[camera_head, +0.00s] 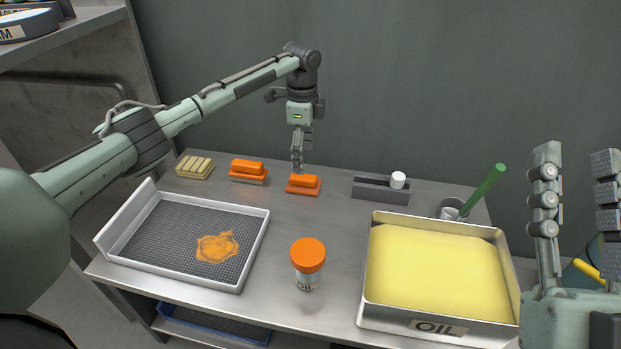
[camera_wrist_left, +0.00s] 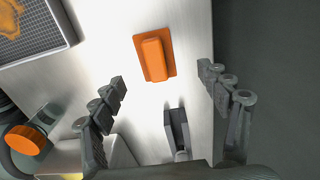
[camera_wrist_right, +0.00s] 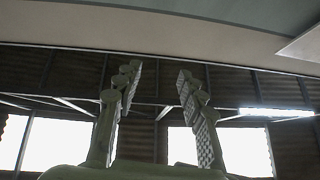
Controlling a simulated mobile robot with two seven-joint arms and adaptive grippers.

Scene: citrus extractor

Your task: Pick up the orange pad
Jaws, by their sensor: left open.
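An orange pad (camera_head: 304,188) with a raised block on a flat base lies near the back of the steel table. My left gripper (camera_head: 298,163) points down just above it in the head view. In the left wrist view the orange pad (camera_wrist_left: 154,56) shows ahead, between the lines of the spread fingers of the left gripper (camera_wrist_left: 162,78). The left gripper is open and empty. My right gripper (camera_head: 577,157) is raised at the right edge, open and empty. The right wrist view shows the right gripper (camera_wrist_right: 158,70) against walls and windows only.
A second orange block on a paler base (camera_head: 248,172) and a cream ribbed block (camera_head: 195,167) lie left of the pad. A grey holder (camera_head: 379,192) stands right. In front are a mesh tray (camera_head: 125,257), an orange-lidded jar (camera_head: 308,256) and an oil pan (camera_head: 389,317).

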